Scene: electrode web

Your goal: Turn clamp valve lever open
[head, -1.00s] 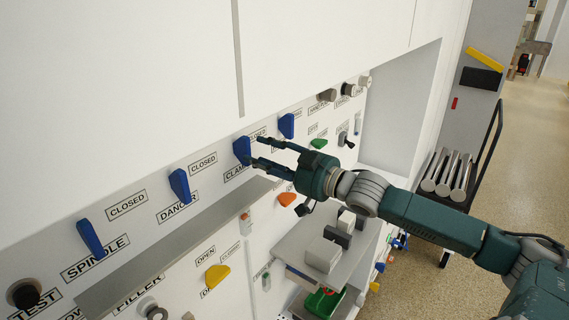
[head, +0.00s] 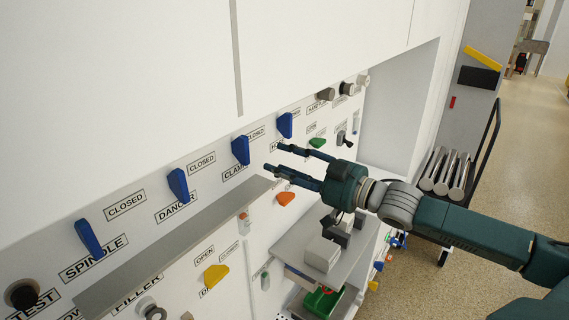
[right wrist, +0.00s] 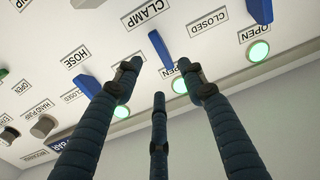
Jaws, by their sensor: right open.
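The clamp lever (head: 240,151) is a blue handle on the white panel, just above the CLAMP label (head: 236,171). It stands in line with the other blue levers. In the right wrist view, the blue clamp lever (right wrist: 160,48) lies between the CLAMP label (right wrist: 145,12) and a green light (right wrist: 180,86). My right gripper (head: 274,159) is open and empty, right of the lever and apart from it. In the right wrist view its dark fingers (right wrist: 160,90) are spread below the lever. My left gripper is out of view.
Other blue levers (head: 178,185) flank the clamp lever. A grey ledge (head: 175,250) juts out below the row. Orange (head: 285,199) and yellow (head: 216,277) handles sit lower. A grey shelf (head: 290,240) with boxes is below my gripper.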

